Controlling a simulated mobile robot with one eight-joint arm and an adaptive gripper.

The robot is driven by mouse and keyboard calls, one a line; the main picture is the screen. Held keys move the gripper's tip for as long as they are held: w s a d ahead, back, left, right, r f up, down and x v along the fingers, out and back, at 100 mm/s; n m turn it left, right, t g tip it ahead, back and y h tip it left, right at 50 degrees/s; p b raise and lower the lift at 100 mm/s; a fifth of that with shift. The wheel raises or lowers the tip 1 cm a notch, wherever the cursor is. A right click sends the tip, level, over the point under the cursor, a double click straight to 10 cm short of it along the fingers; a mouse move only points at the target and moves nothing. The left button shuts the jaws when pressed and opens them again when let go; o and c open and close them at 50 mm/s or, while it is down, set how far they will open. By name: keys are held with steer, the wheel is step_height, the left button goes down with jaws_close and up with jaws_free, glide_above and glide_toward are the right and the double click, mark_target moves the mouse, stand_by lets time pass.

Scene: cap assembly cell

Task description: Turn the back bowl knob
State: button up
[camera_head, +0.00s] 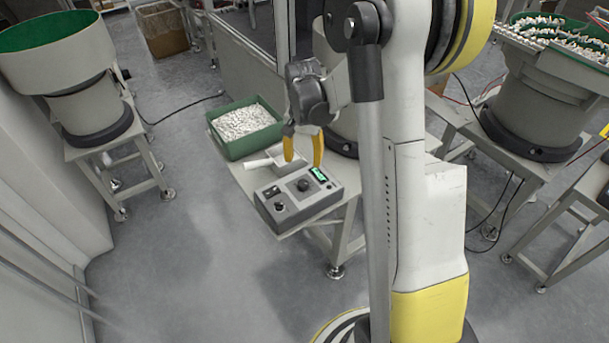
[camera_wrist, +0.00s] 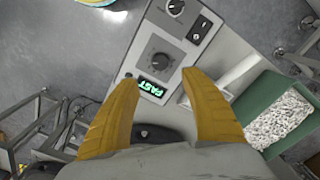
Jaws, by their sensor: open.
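A grey control box (camera_head: 328,197) sits on the near end of a small table; it also shows in the wrist view (camera_wrist: 135,60). It has a larger dark knob (camera_head: 303,185) beside a lit green display, and a smaller knob (camera_head: 278,206) near a switch. In the wrist view the larger knob (camera_wrist: 160,64) is ahead of the fingertips, the display reads FAST, and the smaller knob (camera_wrist: 175,7) is at the top edge. I cannot tell which is the back bowl knob. My gripper (camera_head: 303,161) is open and empty, its yellow fingers above the box's display side.
A green crate (camera_head: 243,149) of white caps stands behind the box. A white scoop (camera_head: 259,163) lies between them. Feeder bowls stand at left (camera_head: 85,105) and right (camera_head: 530,110). The floor left of the table is clear.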

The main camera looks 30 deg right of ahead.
mark_target(303, 182)
step_height(303, 182, down, 10)
steer(key=b, duration=0.4)
steer(key=shift+f, duration=0.25)
jaws_close()
